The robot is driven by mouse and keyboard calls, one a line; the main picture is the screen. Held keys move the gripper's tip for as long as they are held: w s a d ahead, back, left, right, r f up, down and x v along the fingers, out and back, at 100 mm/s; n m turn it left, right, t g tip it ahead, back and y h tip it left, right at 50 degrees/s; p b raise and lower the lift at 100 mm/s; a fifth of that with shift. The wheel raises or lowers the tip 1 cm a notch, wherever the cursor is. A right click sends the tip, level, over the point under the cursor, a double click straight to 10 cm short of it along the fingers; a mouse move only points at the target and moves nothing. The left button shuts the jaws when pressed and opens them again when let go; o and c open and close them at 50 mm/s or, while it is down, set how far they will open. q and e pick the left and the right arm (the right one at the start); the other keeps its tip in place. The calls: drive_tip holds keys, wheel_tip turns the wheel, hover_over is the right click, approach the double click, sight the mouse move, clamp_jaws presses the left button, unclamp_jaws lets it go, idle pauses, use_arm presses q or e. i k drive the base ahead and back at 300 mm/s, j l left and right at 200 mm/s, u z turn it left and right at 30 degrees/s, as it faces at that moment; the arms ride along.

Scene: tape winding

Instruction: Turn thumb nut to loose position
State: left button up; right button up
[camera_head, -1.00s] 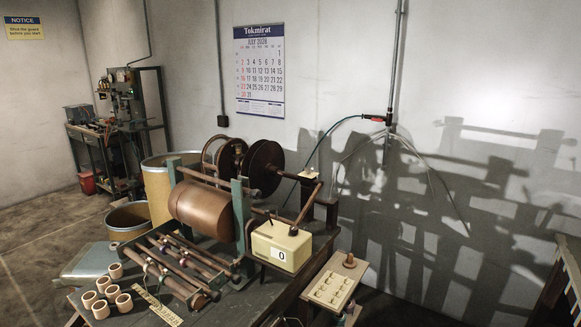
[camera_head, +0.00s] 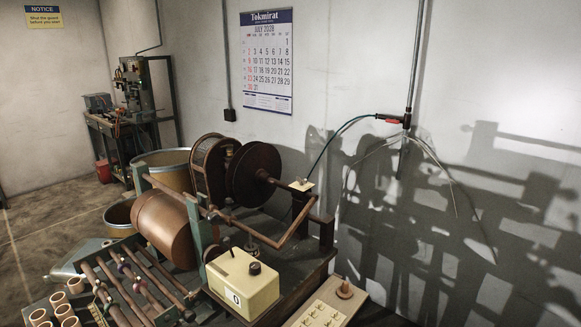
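I cannot clearly make out a thumb nut. The winding machine stands on the table with a large brown drum (camera_head: 168,226) at the left and a dark round flange (camera_head: 254,174) on a spool behind it. A bent crank arm (camera_head: 292,228) runs along the right side. A small cream plate (camera_head: 302,185) with a tiny piece on it sits at the shaft's right end; the piece is too small to identify. A cream counter box (camera_head: 243,283) showing 0 has a dark knob (camera_head: 254,267) on top. Neither of my grippers is in view.
Several copper-coloured cups (camera_head: 67,310) and a rack of rods (camera_head: 140,285) are at the front left. A cream board with hooks (camera_head: 318,314) is at the front right. Barrels (camera_head: 168,170) stand behind the table. A hose with a red fitting (camera_head: 388,118) hangs on the wall.

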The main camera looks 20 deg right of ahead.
sight(304, 180)
drive_tip(key=i+l, duration=0.15)
drive_tip(key=l, duration=0.3)
drive_tip(key=i+l+u, duration=0.1)
drive_tip(key=l, duration=0.35)
drive_tip(key=i+l, duration=0.15)
drive_tip(key=l, duration=0.35)
drive_tip(key=i+l+u, duration=0.1)
drive_tip(key=l, duration=0.35)
drive_tip(key=i+l, duration=0.1)
drive_tip(key=l, duration=0.4)
drive_tip(key=u, duration=0.05)
